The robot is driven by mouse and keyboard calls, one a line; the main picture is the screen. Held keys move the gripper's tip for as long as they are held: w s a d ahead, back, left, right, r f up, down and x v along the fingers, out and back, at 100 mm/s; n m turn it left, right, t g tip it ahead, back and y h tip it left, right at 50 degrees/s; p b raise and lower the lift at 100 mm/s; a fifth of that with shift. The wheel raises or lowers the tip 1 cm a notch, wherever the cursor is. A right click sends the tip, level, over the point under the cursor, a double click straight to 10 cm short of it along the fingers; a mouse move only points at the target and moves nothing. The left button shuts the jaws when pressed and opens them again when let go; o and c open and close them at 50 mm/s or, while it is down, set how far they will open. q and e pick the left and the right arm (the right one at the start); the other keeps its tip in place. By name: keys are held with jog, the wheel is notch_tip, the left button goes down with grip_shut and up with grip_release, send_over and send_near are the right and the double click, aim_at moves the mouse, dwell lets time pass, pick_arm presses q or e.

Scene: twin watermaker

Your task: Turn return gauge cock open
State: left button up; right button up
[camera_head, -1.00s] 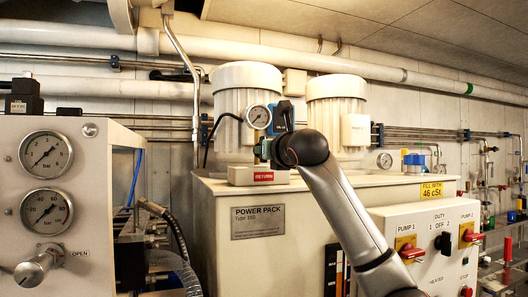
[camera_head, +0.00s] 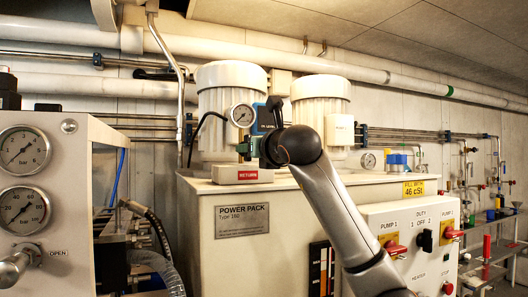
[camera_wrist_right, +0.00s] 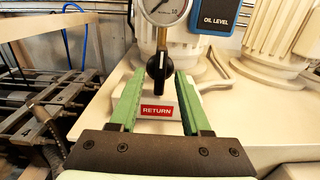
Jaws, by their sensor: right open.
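The return gauge cock has a black handle (camera_wrist_right: 158,70), seen upright in the right wrist view below a round white gauge (camera_wrist_right: 163,8). The gauge also shows in the head view (camera_head: 242,115), above the red RETURN label (camera_head: 248,175). In the right wrist view my right gripper (camera_wrist_right: 154,88) is open, its green fingers on either side of the black handle with gaps between. I cannot tell whether the fingertips reach the handle's depth. In the head view my right arm hides most of the cock. My left gripper is not in view.
The cock stands on the cream power pack tank (camera_head: 215,200). A blue OIL LEVEL box (camera_wrist_right: 214,15) is close right of the gauge. Two white motors (camera_head: 320,100) stand behind. A gauge panel (camera_head: 55,160) is at left, a pump control box (camera_head: 405,215) at right.

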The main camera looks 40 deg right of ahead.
jog(key=b+v, duration=0.1)
jog(key=v, duration=0.8)
jog(key=shift+s, duration=0.4)
